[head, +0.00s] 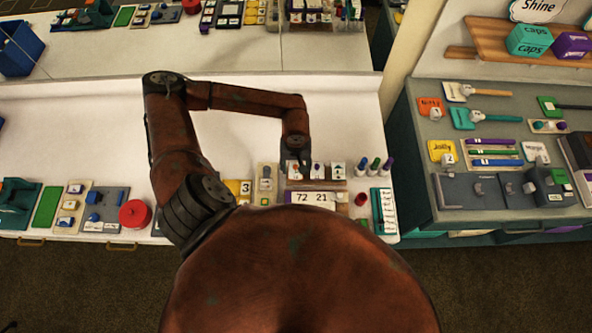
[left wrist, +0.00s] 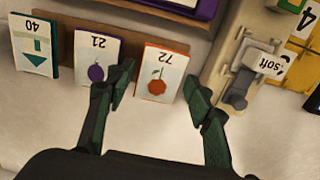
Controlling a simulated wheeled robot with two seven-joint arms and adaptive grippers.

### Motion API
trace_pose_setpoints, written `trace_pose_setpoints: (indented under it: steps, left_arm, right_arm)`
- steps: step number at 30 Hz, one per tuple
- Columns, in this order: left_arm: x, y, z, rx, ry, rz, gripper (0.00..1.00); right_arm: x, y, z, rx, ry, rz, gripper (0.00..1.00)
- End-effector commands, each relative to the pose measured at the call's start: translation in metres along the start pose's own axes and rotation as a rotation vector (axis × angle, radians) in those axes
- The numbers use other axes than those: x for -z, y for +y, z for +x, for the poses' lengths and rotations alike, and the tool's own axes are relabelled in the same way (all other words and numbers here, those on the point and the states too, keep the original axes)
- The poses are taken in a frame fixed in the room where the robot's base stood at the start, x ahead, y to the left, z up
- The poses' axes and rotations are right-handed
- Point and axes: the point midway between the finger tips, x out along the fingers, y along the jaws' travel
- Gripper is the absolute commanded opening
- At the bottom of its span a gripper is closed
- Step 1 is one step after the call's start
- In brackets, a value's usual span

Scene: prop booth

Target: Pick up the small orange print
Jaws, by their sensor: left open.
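The small orange print (left wrist: 165,68) is a white card marked 72 with an orange fruit picture. In the left wrist view it lies between the spread fingers of my left gripper (left wrist: 159,77), with no clear contact seen. The gripper is open and empty. In the head view my left gripper (head: 297,161) is down over the left end of a row of cards, and my arm hides much of that spot. A print marked 21 with a purple fruit (left wrist: 95,60) is beside the orange one, close to one finger. My right gripper is not in view.
A green print marked 40 (left wrist: 35,45) ends the row. On the other side stands a beige device with a "soft" label (left wrist: 270,65). Bottles with coloured caps (head: 374,166) stand right of the cards. A red round object (head: 135,214) is farther left.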

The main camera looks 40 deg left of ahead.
Motion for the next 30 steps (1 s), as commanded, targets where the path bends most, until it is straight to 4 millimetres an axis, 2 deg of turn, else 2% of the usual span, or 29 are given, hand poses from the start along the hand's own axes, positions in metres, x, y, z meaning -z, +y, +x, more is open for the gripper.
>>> trace_pose_setpoints:
  steps: [3, 12, 20, 26, 30]
  left_arm:
    - [0.000, 0.000, 0.000, 0.000, 0.000, 0.000, 0.47]
    - [0.000, 0.000, 0.000, 0.000, 0.000, 0.000, 0.27]
    - [0.000, 0.000, -0.001, 0.000, 0.000, 0.000, 0.27]
    - [0.000, 0.000, -0.008, -0.001, 0.000, 0.000, 0.27]
    - [0.002, 0.000, -0.029, -0.003, 0.004, 0.001, 0.27]
  right_arm:
    - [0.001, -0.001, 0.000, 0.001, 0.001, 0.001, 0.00]
    - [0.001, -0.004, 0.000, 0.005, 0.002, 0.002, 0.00]
    - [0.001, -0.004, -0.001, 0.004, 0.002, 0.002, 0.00]
    - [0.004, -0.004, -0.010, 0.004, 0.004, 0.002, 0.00]
    - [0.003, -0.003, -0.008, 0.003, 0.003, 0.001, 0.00]
